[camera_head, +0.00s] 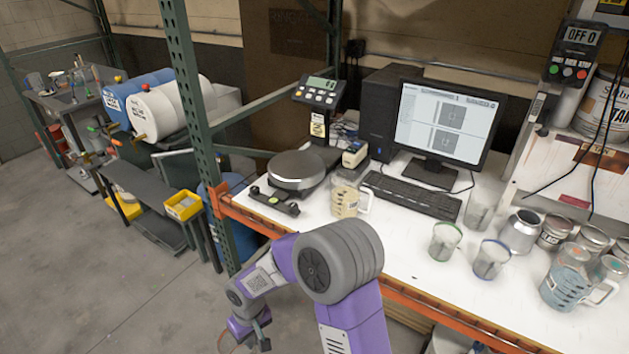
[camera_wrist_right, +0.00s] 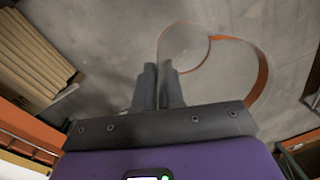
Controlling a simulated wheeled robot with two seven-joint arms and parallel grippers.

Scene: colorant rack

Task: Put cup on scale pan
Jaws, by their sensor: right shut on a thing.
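My right gripper (camera_head: 245,342) is low at the bottom of the head view, in front of the bench's front edge and over the floor. In the right wrist view its fingers (camera_wrist_right: 159,80) are closed on the wall of a clear cup (camera_wrist_right: 263,72) with an orange rim. The cup's round base shows beyond the fingertips. In the head view the cup is mostly cut off by the frame and hidden by the gripper. The round metal scale pan (camera_head: 297,170) is on the bench at left, bare, with its display (camera_head: 320,85) on a post behind. My left gripper is not in view.
A measuring jug (camera_head: 346,195) stands right of the scale. A green-rimmed cup (camera_head: 444,242) and a blue-rimmed cup (camera_head: 490,260) stand farther right, near cans and another jug (camera_head: 570,280). The orange bench edge (camera_head: 440,312) lies between my gripper and the pan.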

